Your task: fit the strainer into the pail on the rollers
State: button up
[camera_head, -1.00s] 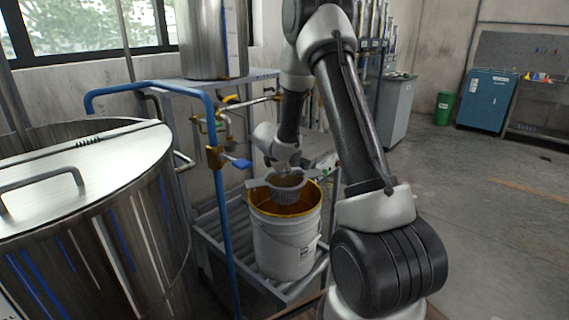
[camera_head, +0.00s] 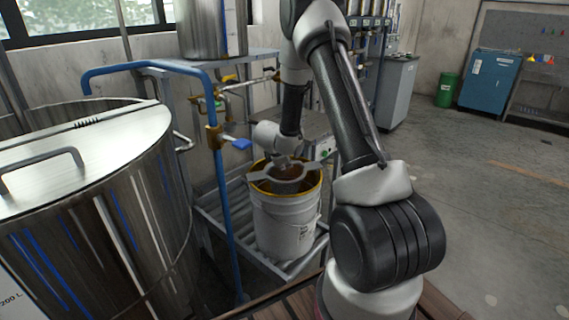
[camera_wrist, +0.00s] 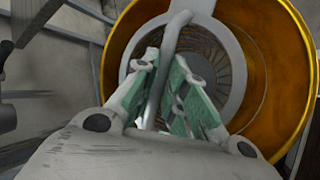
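The strainer (camera_head: 290,186) is a grey metal basket with flat side lugs and a bar handle. Its basket is down inside the mouth of the white pail (camera_head: 284,228), and its lugs lie across the yellow-stained rim; I cannot tell whether they touch it. In the wrist view, the strainer (camera_wrist: 232,113) shows its ring and mesh inside the pail's golden inner wall (camera_wrist: 284,40). My gripper (camera_wrist: 168,68), with green finger pads, is shut on the strainer's handle. It also shows above the pail in the head view (camera_head: 282,163). The pail stands upright on the rollers (camera_head: 222,208).
A large steel tank (camera_head: 100,200) with a lid stands at the left. A blue pipe (camera_head: 223,190) with a valve rises close to the pail's left. A steel vessel (camera_head: 205,40) stands on a bench behind. Open floor (camera_head: 480,220) lies to the right.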

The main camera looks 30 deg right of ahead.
jog(key=o, duration=0.5)
jog(key=shift+c, duration=0.2)
jog(key=v, duration=1.2)
jog(key=s+d+r+m+g+h, duration=0.1)
jog(key=s+d+r+m+g, duration=0.25)
jog(key=s, duration=0.45)
jog(key=s+d+r+m+g, duration=0.2)
jog(key=s+d+r+m, duration=0.25)
jog(key=s, duration=0.35)
jog(key=s+a+r+m+t+y, duration=0.2)
jog(key=s+a+r, duration=0.4)
jog(key=s, duration=0.3)
jog(key=s+a+r+m+t+y, duration=0.2)
jog(key=s+a+r+m+y, duration=0.2)
jog(key=s, duration=0.5)
notch_tip(320, 180, up, 3)
jog(key=shift+s+a+r+m+y, duration=0.15)
jog(key=shift+s+a+m+y, duration=0.2)
jog(key=shift+a, duration=0.6)
